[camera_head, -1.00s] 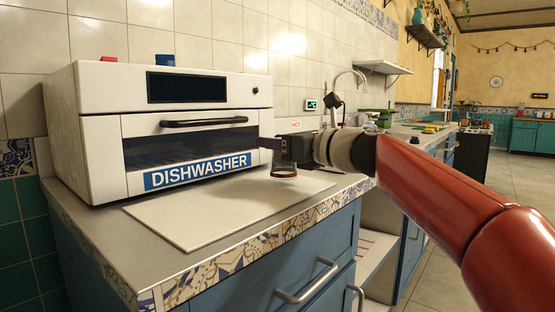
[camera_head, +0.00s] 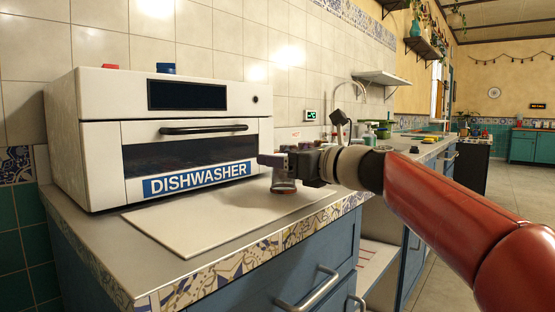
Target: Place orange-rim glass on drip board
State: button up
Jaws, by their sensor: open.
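The small clear glass (camera_head: 284,186) has a reddish-orange band at its lower end. It appears upright in line, low over the right part of the pale drip board (camera_head: 195,225). My gripper (camera_head: 272,161) is open, with its dark fingers at the glass's upper part, hiding some of it. The glass's lower end seems to meet the board, but I cannot tell for sure whether it touches.
The white dishwasher (camera_head: 160,135) stands close behind and left of the board. The counter's patterned front edge (camera_head: 240,260) runs along the near side. A tap (camera_head: 345,95) and several items are behind my arm. The board's left and middle are clear.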

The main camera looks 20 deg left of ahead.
jog(key=v, duration=1)
jog(key=shift+s+d+b, duration=0.15)
jog(key=shift+d+b, duration=0.15)
jog(key=shift+b, duration=0.1)
